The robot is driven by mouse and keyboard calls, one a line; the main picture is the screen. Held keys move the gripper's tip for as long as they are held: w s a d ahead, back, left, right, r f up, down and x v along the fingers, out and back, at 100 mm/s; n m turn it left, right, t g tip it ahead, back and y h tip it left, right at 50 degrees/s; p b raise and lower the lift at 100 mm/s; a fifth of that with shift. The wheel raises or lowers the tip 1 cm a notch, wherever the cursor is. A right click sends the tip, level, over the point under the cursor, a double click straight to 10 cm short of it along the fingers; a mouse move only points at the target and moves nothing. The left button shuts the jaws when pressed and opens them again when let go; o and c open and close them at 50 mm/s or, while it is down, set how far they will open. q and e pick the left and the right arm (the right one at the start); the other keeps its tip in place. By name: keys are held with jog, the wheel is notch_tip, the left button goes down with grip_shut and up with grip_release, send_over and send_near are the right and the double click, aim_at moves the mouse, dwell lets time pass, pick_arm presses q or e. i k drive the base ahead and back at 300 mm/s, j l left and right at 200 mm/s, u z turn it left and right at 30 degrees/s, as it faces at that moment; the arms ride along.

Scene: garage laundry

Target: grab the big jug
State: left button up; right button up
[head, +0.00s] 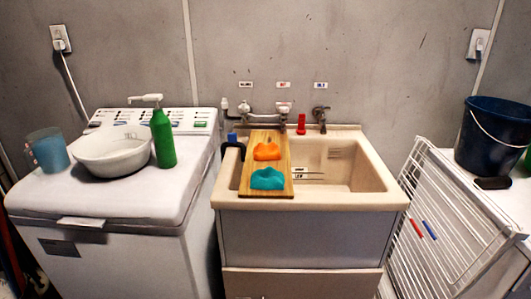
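A translucent blue jug (48,151) with a pale upper part stands upright at the left back of the white washing machine's top. What looks like its handle is on its left side. It stands just left of a white bowl (112,154), and I cannot tell whether they touch. Neither of my grippers is in view, and nothing is seen holding the jug.
A green pump bottle (163,138) stands right of the bowl on the washing machine (110,198). A wooden board (281,186) with an orange and a teal item lies across the sink (345,203). A dark blue bucket (490,138) and white rack (440,225) are at right.

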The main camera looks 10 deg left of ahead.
aim_at(48, 146)
jog(key=u, duration=1.7)
jog(key=i+j+u, duration=0.15)
jog(key=i+u, duration=0.25)
jog(key=k, duration=0.1)
